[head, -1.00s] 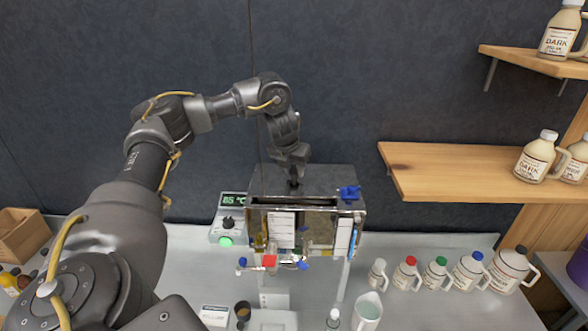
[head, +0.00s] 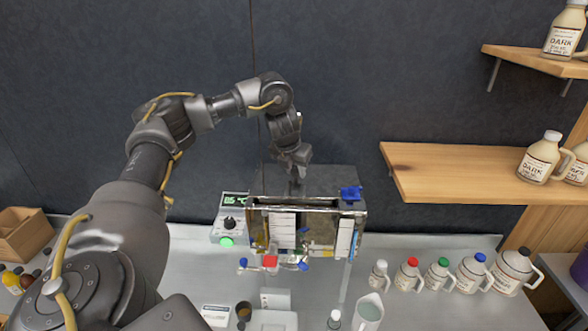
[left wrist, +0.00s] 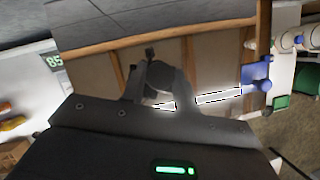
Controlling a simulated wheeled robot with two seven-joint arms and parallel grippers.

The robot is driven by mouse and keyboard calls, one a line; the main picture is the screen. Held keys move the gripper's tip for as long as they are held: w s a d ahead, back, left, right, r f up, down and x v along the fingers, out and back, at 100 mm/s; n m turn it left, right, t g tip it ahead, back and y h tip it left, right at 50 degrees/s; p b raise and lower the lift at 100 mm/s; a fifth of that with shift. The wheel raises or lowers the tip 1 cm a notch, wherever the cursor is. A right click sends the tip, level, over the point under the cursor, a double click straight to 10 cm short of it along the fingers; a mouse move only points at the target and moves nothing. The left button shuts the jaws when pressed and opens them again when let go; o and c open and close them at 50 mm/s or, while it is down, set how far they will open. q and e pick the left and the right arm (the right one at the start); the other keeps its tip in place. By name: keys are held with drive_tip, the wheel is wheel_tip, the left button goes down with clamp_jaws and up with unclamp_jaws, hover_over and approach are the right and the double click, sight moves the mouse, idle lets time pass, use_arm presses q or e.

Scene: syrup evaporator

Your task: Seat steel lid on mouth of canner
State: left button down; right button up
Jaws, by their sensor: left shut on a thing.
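The canner (head: 324,236) is a shiny steel box standing on the bench in the head view. Its top shows a narrow dark opening along the front. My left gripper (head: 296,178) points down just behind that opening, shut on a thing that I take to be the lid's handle. A grey steel sheet (head: 335,178), apparently the lid, lies around the fingertips at the canner's top. Whether it touches the rim cannot be told. In the left wrist view the gripper's fingers (left wrist: 160,82) close around a small dark part. My right gripper is out of view.
A control box with a green display (head: 229,226) stands left of the canner. A blue part (head: 351,193) is on its right top corner. Taps (head: 270,262) stick out in front. Several capped jugs (head: 437,273) stand to the right, below a wooden shelf (head: 450,170).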

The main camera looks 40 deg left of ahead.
use_arm(q)
drive_tip(key=shift+w+d+f, duration=0.15)
drive_tip(key=shift+w+f, duration=0.25)
drive_tip(key=shift+f, duration=0.1)
idle(0.5)
drive_tip(key=c, duration=0.5)
unclamp_jaws()
drive_tip(key=shift+r, duration=0.1)
drive_tip(key=shift+r, duration=3.4)
drive_tip(key=shift+s, duration=0.1)
